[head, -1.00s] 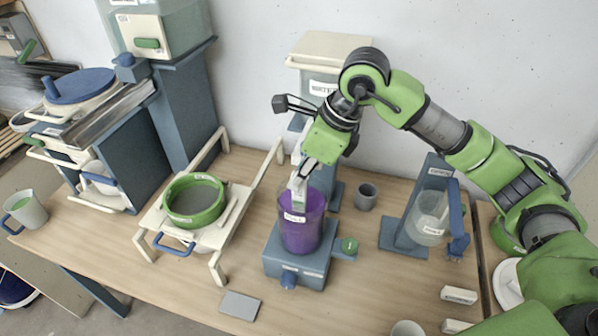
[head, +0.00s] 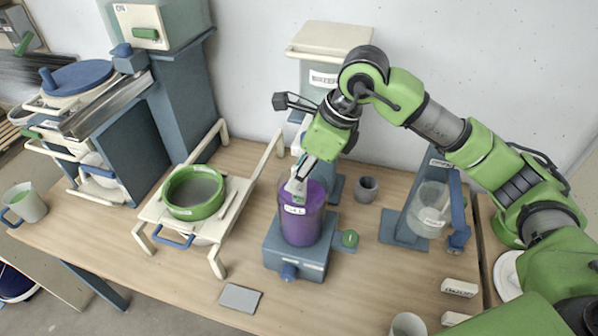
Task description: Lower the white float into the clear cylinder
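The clear cylinder (head: 301,226) stands upright on a blue-grey base in the middle of the table. It holds purple liquid and has a white label on its front. My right gripper (head: 298,184) points down at the cylinder's mouth and appears shut on the white float (head: 295,188). Only a small pale part of the float shows, at the rim, in front of the purple. Its lower end is hidden, so I cannot tell how deep it sits. My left gripper is not in view.
A green-rimmed sieve (head: 194,193) on a cream rack stands to the left. A grey cup (head: 367,189) and a clear jug (head: 428,208) on a blue stand are to the right. A grey tile (head: 240,298) lies in front. A cream-lidded bin (head: 331,38) stands behind.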

